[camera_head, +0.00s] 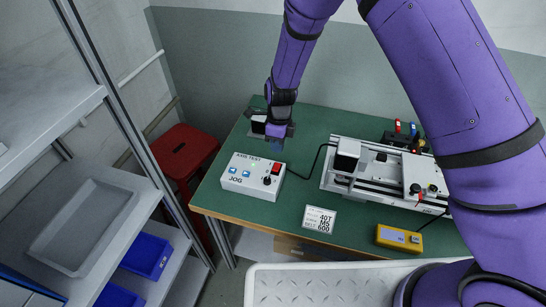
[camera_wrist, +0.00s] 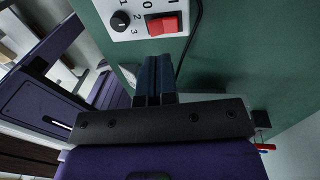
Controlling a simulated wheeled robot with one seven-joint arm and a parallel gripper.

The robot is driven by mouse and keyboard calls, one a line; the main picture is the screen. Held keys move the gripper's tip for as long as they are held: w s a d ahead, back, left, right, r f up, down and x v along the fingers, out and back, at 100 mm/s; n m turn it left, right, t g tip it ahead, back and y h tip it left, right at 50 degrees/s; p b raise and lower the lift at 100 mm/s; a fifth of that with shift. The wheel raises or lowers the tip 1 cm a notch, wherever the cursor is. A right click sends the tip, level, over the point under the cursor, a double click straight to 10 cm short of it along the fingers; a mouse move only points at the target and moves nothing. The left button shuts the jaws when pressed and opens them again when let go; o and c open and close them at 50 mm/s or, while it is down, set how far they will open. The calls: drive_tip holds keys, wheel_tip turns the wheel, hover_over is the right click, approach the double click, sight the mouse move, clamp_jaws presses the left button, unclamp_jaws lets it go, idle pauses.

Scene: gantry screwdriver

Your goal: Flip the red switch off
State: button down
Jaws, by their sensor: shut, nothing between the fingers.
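The red switch (camera_head: 276,168) is a rocker at the upper right of the white control box (camera_head: 238,186). In the wrist view the red switch (camera_wrist: 165,25) sits in a black frame, just past my fingertips, under "0" and "I" marks. I cannot tell for certain which way it is tipped. My gripper (camera_head: 275,147) is over the back edge of the box, close behind the switch; in the wrist view my gripper (camera_wrist: 154,60) has its two dark fingers together, empty. A gap seems to remain between fingertips and switch.
A black knob (camera_head: 267,181) and blue buttons (camera_head: 239,173) share the box. A cable runs right to a gantry rail unit (camera_head: 370,190). A label card (camera_head: 319,220) and a yellow device (camera_head: 399,238) lie on the green table (camera_head: 270,230).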

wheel_tip(320, 180, up, 7)
hover_over(274, 168)
drive_tip(key=w, duration=0.2)
drive_tip(key=shift+w+d+f, duration=0.1)
drive_tip(key=shift+d+f, duration=0.05)
drive_tip(key=shift+d, duration=0.3)
drive_tip(key=shift+w+d+f+g+y, duration=0.1)
drive_tip(key=shift+w+d+g+y, duration=0.1)
drive_tip(key=shift+w+g, duration=0.35)
drive_tip(key=shift+w+d+f+g+y, duration=0.15)
drive_tip(key=shift+w+g, duration=0.1)
drive_tip(key=shift+w, duration=0.45)
drive_tip(key=shift+r, duration=0.1)
drive_tip(key=x, duration=1.4)
